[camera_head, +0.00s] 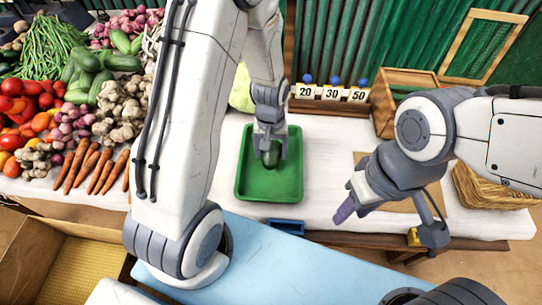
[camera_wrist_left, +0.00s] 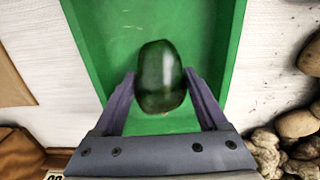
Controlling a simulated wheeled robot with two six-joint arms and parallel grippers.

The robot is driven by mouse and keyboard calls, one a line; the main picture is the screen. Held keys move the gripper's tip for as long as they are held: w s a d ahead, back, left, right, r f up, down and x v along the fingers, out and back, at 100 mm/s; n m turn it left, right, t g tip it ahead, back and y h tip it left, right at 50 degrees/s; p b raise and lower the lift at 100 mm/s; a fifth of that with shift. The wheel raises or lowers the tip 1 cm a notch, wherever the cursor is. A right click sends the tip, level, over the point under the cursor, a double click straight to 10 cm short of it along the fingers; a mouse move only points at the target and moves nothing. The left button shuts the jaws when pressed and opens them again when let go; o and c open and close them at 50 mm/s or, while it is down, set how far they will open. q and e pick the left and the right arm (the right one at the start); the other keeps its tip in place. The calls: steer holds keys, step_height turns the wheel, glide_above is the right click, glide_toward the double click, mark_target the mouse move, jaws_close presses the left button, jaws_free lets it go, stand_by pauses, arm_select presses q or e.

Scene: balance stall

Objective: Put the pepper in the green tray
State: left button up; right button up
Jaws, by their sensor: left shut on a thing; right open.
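The green tray (camera_head: 241,182) lies on the white table in the head view, and it fills the middle of the left wrist view (camera_wrist_left: 110,40). My left gripper (camera_head: 270,155) is over the tray, with its fingers pointing down. It is shut on a dark green pepper (camera_wrist_left: 159,78), which shows between the two fingers in the left wrist view. The pepper (camera_head: 270,159) is partly hidden by the fingers in the head view. I cannot tell whether it touches the tray floor. My right gripper (camera_head: 343,212) is open and empty, right of the tray.
Heaped vegetables (camera_head: 75,100) fill the table's left side, with carrots (camera_head: 88,168) near the front. Number signs 20, 30, 50 (camera_head: 331,93) stand behind the tray. A wooden crate (camera_head: 400,85) and a wicker basket (camera_head: 490,190) are at the right. A blue block (camera_head: 286,227) is in front.

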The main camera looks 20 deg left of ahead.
arm_select(q)
steer(key=shift+f, duration=1.3)
steer(key=shift+f, duration=0.1)
steer(key=o, duration=1.2)
steer(key=shift+o, duration=0.2)
step_height(320, 180, up, 12)
steer(key=shift+p, duration=0.55)
steer(key=s+d+r+m, duration=0.5)
steer(key=s+d, duration=0.1)
steer(key=s, duration=0.3)
steer(key=s+d+r+m+h, duration=0.1)
steer(key=s+d+r+m, duration=0.4)
steer(key=s, duration=0.5)
steer(key=shift+d+r+m, duration=0.15)
steer(key=shift+d+m, duration=0.25)
steer(key=shift+d, duration=0.3)
